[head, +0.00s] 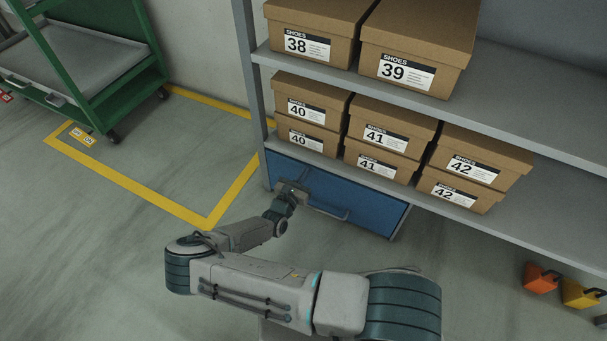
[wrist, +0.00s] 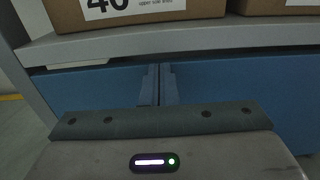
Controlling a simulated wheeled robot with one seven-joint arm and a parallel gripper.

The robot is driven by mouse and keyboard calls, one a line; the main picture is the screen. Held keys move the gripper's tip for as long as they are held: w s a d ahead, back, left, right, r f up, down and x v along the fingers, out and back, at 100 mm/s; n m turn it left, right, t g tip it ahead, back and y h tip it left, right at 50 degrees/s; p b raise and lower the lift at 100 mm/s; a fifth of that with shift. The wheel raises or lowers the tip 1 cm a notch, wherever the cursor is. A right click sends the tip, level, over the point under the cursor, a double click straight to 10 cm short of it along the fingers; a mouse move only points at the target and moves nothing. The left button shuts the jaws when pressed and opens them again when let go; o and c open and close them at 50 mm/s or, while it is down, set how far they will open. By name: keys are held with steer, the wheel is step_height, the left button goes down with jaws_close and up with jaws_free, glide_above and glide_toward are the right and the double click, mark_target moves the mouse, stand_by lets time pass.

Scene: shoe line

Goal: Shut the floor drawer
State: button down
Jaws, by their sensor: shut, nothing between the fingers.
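The blue floor drawer (head: 365,205) sits under the lowest shelf of the rack. Its front looks roughly in line with the shelf edge; I cannot tell whether a small gap is left. Its bar handle (head: 328,211) runs along the front, partly hidden by my gripper. My gripper (head: 291,188) is shut and empty at the left part of the drawer front. In the wrist view the blue front (wrist: 225,95) fills the middle, and the closed fingers (wrist: 158,86) point at it. I cannot tell whether they touch it.
Shoe boxes (head: 399,135) stand on the shelf (head: 500,212) just above the drawer. A green cart (head: 105,88) is at the back left, by a yellow floor line (head: 150,193). Orange and yellow items (head: 541,278) lie at the right. The floor before the drawer is clear.

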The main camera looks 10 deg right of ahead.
steer(key=shift+w+a+r, duration=0.1)
steer(key=shift+w, duration=0.2)
steer(key=p+v, duration=0.4)
steer(key=v, duration=1)
steer(key=shift+s, duration=0.4)
steer(key=s+d+r+m+g+y+p, duration=0.1)
steer(key=s+d+r+m+g+p, duration=0.15)
steer(key=r+m+g+p, duration=0.75)
steer(key=s+d+r+m+g+p, duration=0.1)
steer(key=d+r+m, duration=0.25)
steer(key=r, duration=1.45)
steer(key=s+d+r+m+g+y+p, duration=0.1)
steer(key=d+r+m+g+p, duration=0.45)
steer(key=r, duration=0.85)
steer(key=s+d+r+m+t+y+p, duration=0.1)
steer(key=s+r+m+y+p, duration=0.1)
steer(key=r, duration=0.8)
steer(key=s+d+r+m+t+y+p, duration=0.1)
steer(key=s+r+m+p, duration=0.4)
steer(key=r, duration=0.6)
steer(key=s+d+r+m+t+y+p, duration=0.2)
steer(key=s+r+p, duration=0.4)
steer(key=r, duration=0.5)
steer(key=m+y+p, duration=0.1)
steer(key=y, duration=0.1)
steer(key=shift+m+y, duration=0.3)
steer(key=shift+m, duration=0.1)
